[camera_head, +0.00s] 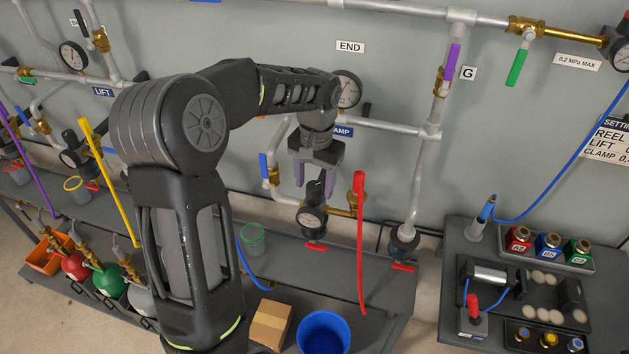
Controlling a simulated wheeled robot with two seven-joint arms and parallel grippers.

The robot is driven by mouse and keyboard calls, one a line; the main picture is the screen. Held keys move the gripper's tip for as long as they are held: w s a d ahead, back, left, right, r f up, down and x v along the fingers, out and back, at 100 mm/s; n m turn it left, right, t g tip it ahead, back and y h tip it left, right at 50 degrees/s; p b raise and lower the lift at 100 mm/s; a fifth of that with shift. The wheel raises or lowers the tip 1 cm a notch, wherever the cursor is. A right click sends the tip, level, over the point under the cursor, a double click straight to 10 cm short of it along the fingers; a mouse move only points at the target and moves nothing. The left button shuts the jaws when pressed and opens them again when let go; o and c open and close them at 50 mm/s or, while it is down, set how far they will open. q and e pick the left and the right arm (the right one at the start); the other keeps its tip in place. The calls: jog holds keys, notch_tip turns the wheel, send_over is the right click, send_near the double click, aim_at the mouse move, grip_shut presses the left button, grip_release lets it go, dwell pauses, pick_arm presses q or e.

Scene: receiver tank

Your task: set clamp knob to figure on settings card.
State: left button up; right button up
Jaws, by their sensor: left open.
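My left gripper (315,181) points down from above, its two fingers open. A black upright knob (315,192) stands at the fingertips, atop a regulator with a round gauge (309,218). The knob's top appears to be between or just behind the fingers; I cannot tell whether they touch it. The settings card (608,140) hangs at the right edge, cut off by the frame. It lists REEL, LIFT and CLAMP, with the figures cut off. My right gripper is not in view.
A red hose (360,245) hangs just right of the regulator, and a blue valve handle (263,166) is to its left. Pipes line the wall. A blue bucket (323,332) and cardboard box (270,324) stand below. The right bench (450,262) holds colored blocks.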

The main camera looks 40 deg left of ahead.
pick_arm(q)
jog(key=shift+c, duration=0.4)
grip_shut()
jog(key=shift+m, duration=0.4)
jog(key=m, duration=1.1)
jog(key=shift+m, duration=2.1)
